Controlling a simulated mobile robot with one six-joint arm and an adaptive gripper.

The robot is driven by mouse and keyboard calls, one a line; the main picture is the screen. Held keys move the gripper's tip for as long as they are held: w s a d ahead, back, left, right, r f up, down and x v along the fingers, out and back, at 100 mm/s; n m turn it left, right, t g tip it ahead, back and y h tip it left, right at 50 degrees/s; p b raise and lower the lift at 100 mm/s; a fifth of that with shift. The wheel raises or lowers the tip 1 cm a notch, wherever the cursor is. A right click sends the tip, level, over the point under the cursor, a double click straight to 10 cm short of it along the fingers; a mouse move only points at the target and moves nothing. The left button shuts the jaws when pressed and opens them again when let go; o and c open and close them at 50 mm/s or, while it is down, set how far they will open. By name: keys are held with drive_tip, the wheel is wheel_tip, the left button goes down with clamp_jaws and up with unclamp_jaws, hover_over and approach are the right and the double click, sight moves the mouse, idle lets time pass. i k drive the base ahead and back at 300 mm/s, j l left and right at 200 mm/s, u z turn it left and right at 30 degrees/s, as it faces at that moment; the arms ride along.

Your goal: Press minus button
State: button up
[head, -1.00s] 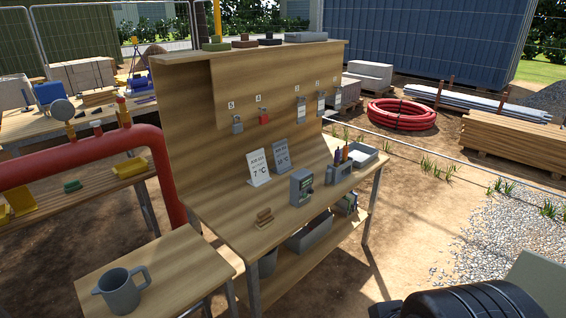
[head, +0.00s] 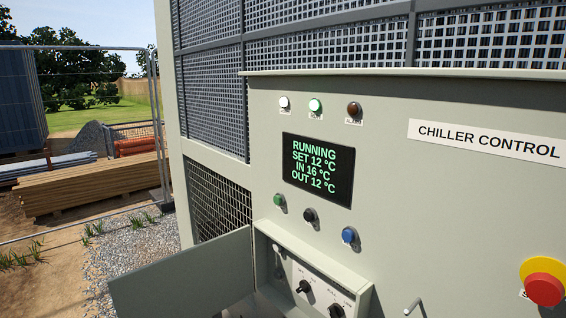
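The chiller's control panel (head: 420,200) fills the right side of the head view. Its dark display (head: 318,170) reads RUNNING, SET 12 °C, IN 16 °C, OUT 12 °C in green letters. Below the display are a green button (head: 279,200), a black button (head: 309,215) and a blue button (head: 348,235). Their labels are too small to read, so I cannot tell which is minus. My gripper is not in view.
A panel door (head: 182,280) stands open at the lower left, beside a recess with two black knobs (head: 304,286). A handle (head: 412,306) sticks out below. A red emergency-stop button (head: 545,289) is at the right. Three indicator lamps sit above the display; the green one (head: 315,105) is lit.

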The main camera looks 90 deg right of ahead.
sight(277, 275)
drive_tip(key=z, duration=1.55)
drive_tip(key=i+l+z, duration=0.3)
drive_tip(key=l, duration=0.15)
